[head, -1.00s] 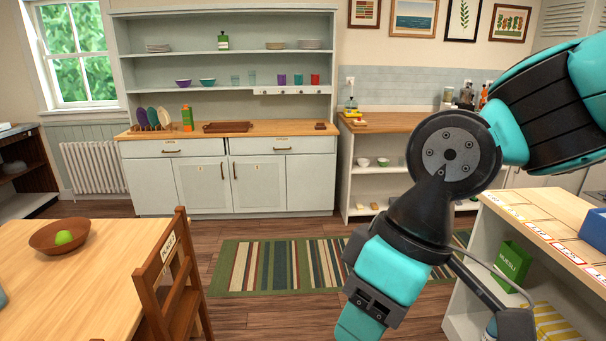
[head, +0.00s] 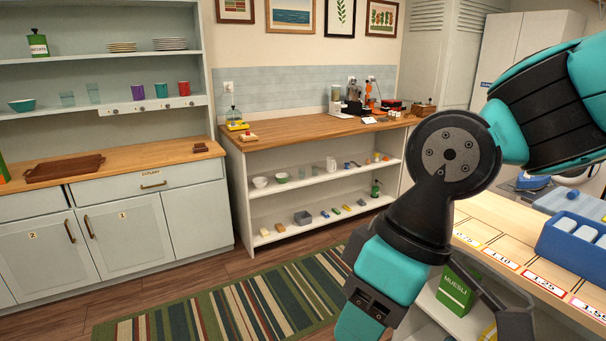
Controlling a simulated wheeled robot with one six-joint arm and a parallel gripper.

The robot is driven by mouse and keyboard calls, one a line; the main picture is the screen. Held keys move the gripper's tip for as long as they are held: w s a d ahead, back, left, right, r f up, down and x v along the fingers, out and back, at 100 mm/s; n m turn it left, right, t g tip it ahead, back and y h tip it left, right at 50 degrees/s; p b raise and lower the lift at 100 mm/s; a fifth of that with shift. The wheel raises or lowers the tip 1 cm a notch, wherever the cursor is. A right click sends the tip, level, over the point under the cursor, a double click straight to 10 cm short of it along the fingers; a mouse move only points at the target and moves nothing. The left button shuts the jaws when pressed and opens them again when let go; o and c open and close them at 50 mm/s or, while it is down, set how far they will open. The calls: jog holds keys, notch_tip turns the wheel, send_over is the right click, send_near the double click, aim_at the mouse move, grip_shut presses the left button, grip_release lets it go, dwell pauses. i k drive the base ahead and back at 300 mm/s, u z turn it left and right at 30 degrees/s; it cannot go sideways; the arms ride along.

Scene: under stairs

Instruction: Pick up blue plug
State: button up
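I cannot make out a blue plug for certain. Small blue items show on the open shelf unit: one on the upper shelf (head: 347,166) and one on the lower shelf (head: 325,214). Both are too small to identify. My arm crosses the right side of the head view, bent at the elbow, with its lower part running down out of the frame.
A wooden worktop (head: 310,128) tops the shelf unit, with appliances along the wall. A price-labelled counter (head: 490,215) with a blue bin (head: 566,246) is at right. A green muesli box (head: 456,292) sits below it. A striped rug (head: 230,312) lies on open floor.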

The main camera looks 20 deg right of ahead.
aim_at(573, 194)
jog(key=z, duration=0.95)
jog(key=i, duration=0.9)
jog(key=z, duration=1.1)
jog(key=i, duration=0.25)
jog(key=z, duration=0.1)
